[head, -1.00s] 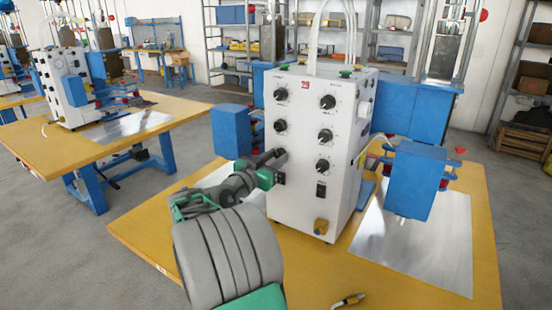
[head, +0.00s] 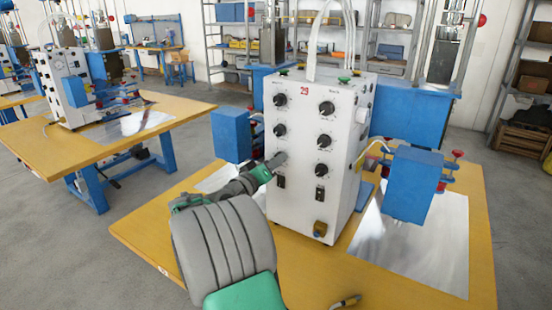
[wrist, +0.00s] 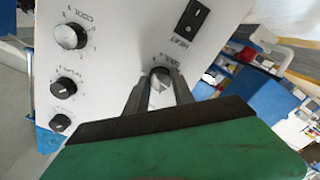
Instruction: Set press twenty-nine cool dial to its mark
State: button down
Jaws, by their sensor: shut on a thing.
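The white press unit marked 29 (head: 305,94) stands on a yellow table. Its front carries two columns of black-and-silver dials. My gripper (head: 275,161) reaches in from the left to the lowest dial of the left column. In the wrist view, my gripper (wrist: 158,88) is shut on this dial (wrist: 160,78), one finger on each side. Its label looks like "COOL", but is small and partly unclear. Its mark cannot be made out. Another dial (wrist: 70,36), also labelled "COOL", sits apart to the left and is the lowest of the right column (head: 322,170).
A rocker switch (wrist: 193,18) is close to the held dial. Another switch (head: 320,194) and a yellow knob (head: 320,228) are lower on the front. Blue blocks (head: 415,183) flank the unit. A metal sheet (head: 430,245) lies on the table at right.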

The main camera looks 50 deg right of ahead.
jog(key=shift+a+f+n+p, duration=0.1)
jog(key=shift+f+n+p, duration=0.05)
jog(key=shift+n+p, duration=5.1)
jog(key=shift+n+b, duration=0.75)
jog(key=shift+n, duration=0.2)
jog(key=c, duration=1.1)
grip_release()
jog(key=shift+a, duration=0.1)
jog(key=a, duration=0.2)
jog(key=a+b, duration=0.1)
jog(key=a, duration=0.4)
jog(key=shift+s+a, duration=0.3)
jog(key=shift+s, duration=0.1)
